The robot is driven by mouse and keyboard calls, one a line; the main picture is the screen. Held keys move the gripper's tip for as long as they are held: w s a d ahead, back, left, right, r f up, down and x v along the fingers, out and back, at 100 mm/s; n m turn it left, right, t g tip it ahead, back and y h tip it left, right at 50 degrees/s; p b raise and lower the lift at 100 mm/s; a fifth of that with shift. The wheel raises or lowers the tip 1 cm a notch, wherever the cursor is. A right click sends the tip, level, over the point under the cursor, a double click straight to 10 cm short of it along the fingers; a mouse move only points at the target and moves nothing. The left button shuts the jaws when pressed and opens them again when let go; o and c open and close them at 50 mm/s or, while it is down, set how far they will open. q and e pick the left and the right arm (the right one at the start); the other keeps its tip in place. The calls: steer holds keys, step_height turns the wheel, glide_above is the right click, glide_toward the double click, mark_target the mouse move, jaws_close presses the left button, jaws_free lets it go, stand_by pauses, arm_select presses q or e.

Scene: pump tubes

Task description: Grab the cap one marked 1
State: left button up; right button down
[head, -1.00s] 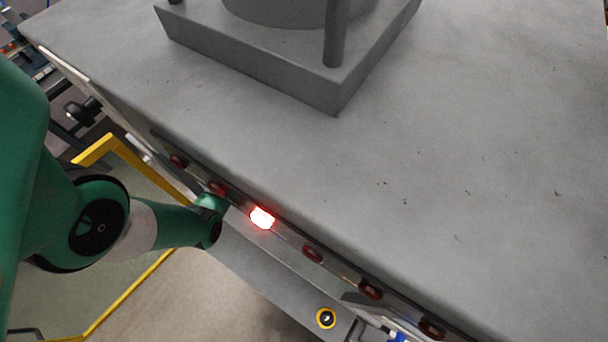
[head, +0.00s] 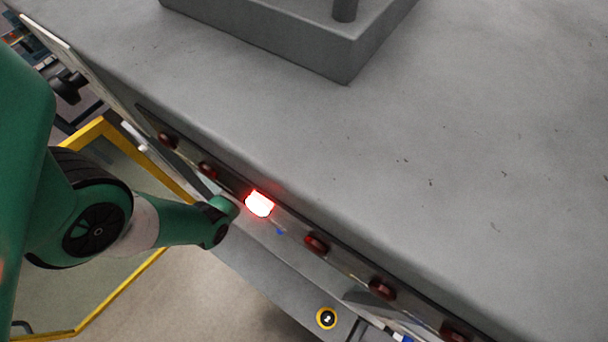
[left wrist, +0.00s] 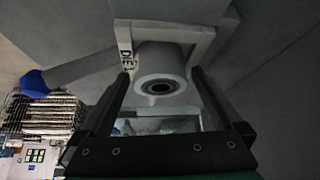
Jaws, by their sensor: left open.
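No cap with a readable 1 shows. In the left wrist view, a pale round part (left wrist: 158,62) with a dark ringed hole faces me inside a grey bracket with dark lettering. I cannot tell whether it is the cap. My left gripper (left wrist: 161,71) is open, its two dark fingers on either side of this part in the picture. Whether they touch it is unclear. In the head view, my left arm reaches in from the left to below the counter edge, and its gripper is hidden there. My right gripper is in neither view.
A large grey counter (head: 480,130) fills the head view, with a grey pedestal (head: 300,40) on it. Several red lamps line its edge, one lit (head: 260,204). A yellow-ringed button (head: 326,318) sits below. A blue-ended rod (left wrist: 35,83) is at left in the wrist view.

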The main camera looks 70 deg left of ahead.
arm_select(q)
jaws_close()
stand_by(0.3)
steer(key=shift+r, duration=0.1)
steer(key=r, duration=0.1)
steer(key=r+p, duration=0.1)
steer(key=r, duration=0.1)
steer(key=r+p, duration=0.1)
steer(key=shift+s+r, duration=0.2)
steer(key=shift+s, duration=0.05)
steer(key=s+d+r+p, duration=0.3)
steer(key=s+r, duration=0.5)
steer(key=s, duration=0.5)
steer(key=shift+d+r+p, duration=0.25)
steer(key=shift+d+p, duration=0.1)
steer(key=shift+p, duration=0.35)
